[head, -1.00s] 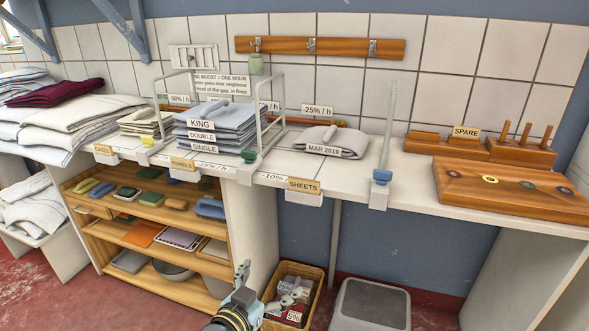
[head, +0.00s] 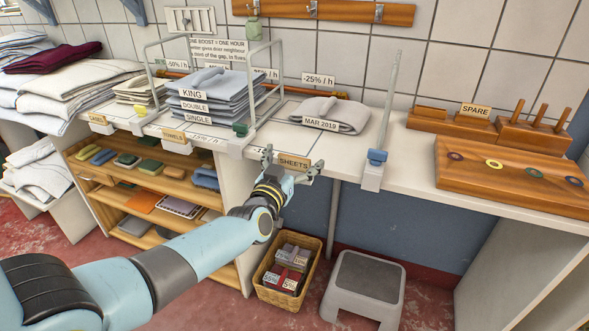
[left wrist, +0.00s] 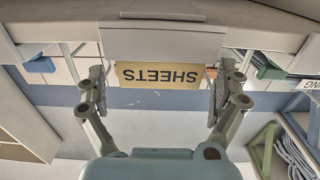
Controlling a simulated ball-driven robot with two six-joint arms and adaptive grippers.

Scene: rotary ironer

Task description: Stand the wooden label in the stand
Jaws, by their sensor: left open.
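The wooden label marked SHEETS (head: 295,162) sits at the front edge of the white shelf. In the left wrist view it appears upside down (left wrist: 160,76) below a white block-shaped holder (left wrist: 165,42). My left gripper (head: 293,167) is open, with one finger on each side of the label. In the left wrist view my left gripper (left wrist: 162,80) shows gaps between both fingers and the label's ends. Similar labels, TOWELS (head: 173,136) and CASES (head: 98,119), sit along the edge to the left. I cannot tell which stand is meant. My right gripper is not in view.
A SPARE label (head: 476,110) stands at a wooden block at the back right, behind a wooden board (head: 520,190) with coloured rings. Folded grey linen (head: 325,116) lies behind my gripper. Below are a basket (head: 285,290) and a grey step stool (head: 368,275).

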